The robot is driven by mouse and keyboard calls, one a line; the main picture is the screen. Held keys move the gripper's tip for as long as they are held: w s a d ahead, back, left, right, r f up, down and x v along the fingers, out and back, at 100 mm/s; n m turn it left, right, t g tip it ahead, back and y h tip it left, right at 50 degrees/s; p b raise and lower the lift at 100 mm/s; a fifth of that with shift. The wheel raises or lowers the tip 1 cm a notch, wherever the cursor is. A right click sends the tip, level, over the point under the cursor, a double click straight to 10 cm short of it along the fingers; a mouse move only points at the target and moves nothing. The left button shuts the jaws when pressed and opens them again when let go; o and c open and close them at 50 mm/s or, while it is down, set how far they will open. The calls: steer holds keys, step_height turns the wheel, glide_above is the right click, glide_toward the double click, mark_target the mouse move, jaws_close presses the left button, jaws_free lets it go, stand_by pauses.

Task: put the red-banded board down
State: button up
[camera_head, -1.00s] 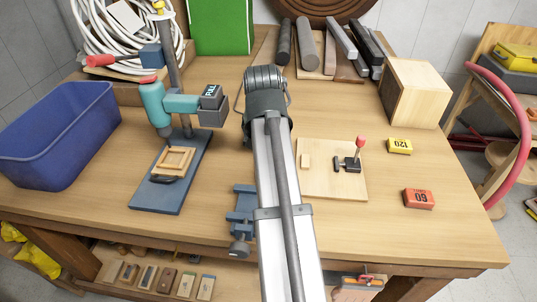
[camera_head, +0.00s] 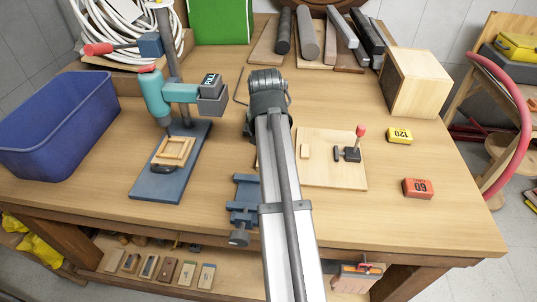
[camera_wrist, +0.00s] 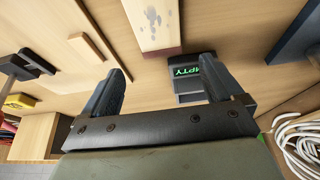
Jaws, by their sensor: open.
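In the head view my arm hides the fingertips and the board.
A dark box with green lettering (camera_wrist: 187,76) stands beside the right finger. In the head view, a drill press (camera_head: 165,100) and blue bin (camera_head: 55,125) stand left, a vise (camera_head: 245,200) beside my arm, a clamp board (camera_head: 325,172) right, and a wooden box (camera_head: 425,85) further back.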

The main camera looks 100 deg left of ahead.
steer(key=shift+a+x, duration=0.2)
steer(key=shift+x, duration=3.4)
steer(key=shift+s+r, duration=0.1)
steer(key=shift+c, duration=0.2)
steer(key=c, duration=1.2)
step_height(320, 180, up, 9)
steer(key=shift+w+a+r, duration=0.3)
steer(key=shift+w+r, duration=0.1)
steer(key=shift+w, duration=2.15)
steer(key=shift+w+a+r, duration=0.3)
steer(key=shift+w+r, duration=0.1)
steer(key=shift+w, duration=2.2)
steer(key=shift+w+a+r, duration=0.3)
steer(key=shift+w+r, duration=0.1)
steer(key=shift+w, duration=2.15)
